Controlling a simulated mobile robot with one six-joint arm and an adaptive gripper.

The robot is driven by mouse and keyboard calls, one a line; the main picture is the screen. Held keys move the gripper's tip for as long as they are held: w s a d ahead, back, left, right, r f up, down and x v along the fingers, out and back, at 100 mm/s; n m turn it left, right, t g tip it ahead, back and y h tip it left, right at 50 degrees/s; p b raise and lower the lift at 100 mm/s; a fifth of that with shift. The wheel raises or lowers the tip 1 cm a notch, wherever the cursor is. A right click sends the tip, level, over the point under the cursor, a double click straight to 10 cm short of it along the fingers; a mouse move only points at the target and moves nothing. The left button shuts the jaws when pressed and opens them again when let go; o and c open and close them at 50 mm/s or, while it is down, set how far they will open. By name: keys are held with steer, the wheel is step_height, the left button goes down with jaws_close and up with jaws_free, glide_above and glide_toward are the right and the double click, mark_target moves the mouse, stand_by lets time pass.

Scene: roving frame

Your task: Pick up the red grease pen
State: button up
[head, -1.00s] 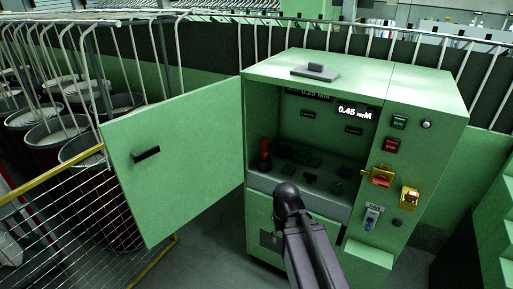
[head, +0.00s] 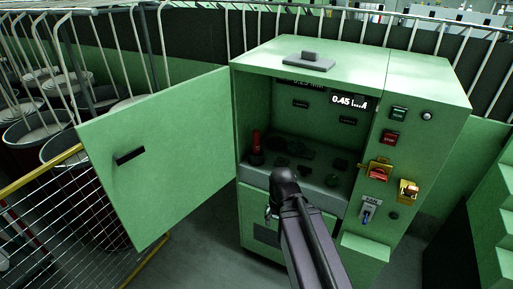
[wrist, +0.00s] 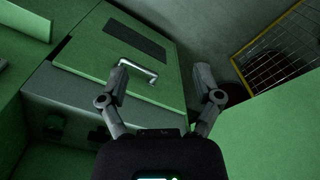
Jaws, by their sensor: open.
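A red upright cylinder with a dark base (head: 256,150), which looks like the red grease pen, stands at the left inside the open green cabinet (head: 305,120), in the head view. I cannot pick it out in the wrist view. My gripper (wrist: 167,88) is open in the wrist view, with nothing between its fingers. It is outside the cabinet front, near the lower door (wrist: 125,55) with its silver handle (wrist: 135,69).
The cabinet door (head: 155,155) swings wide open to the left. Several dark objects (head: 300,170) lie on the cabinet floor right of the red cylinder. A switch panel (head: 395,160) is at the right. A yellow-edged mesh fence (head: 65,215) stands at the lower left.

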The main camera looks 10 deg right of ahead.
steer(key=w+a+f+n+t+y+b, duration=0.3)
steer(key=w+a+b, duration=0.15)
steer(key=w, duration=0.35)
steer(key=m+t+b, duration=0.2)
steer(key=t+b, duration=1)
steer(key=t, duration=0.3)
glide_toward(257, 141)
steer(key=shift+s+d+r+h, duration=0.1)
steer(key=shift+s+r+h, duration=0.05)
steer(key=shift+s, duration=0.4)
steer(key=shift+s+d+r+h, duration=0.1)
steer(key=shift+s+h, duration=0.05)
steer(key=shift+s, duration=0.4)
steer(key=shift+n, duration=0.3)
steer(key=shift+w+a, duration=0.25)
steer(key=shift+w, duration=1.15)
steer(key=shift+w+a, duration=0.25)
steer(key=shift+w, duration=1.2)
steer(key=shift+w+a, duration=0.2)
steer(key=shift+w, duration=1.2)
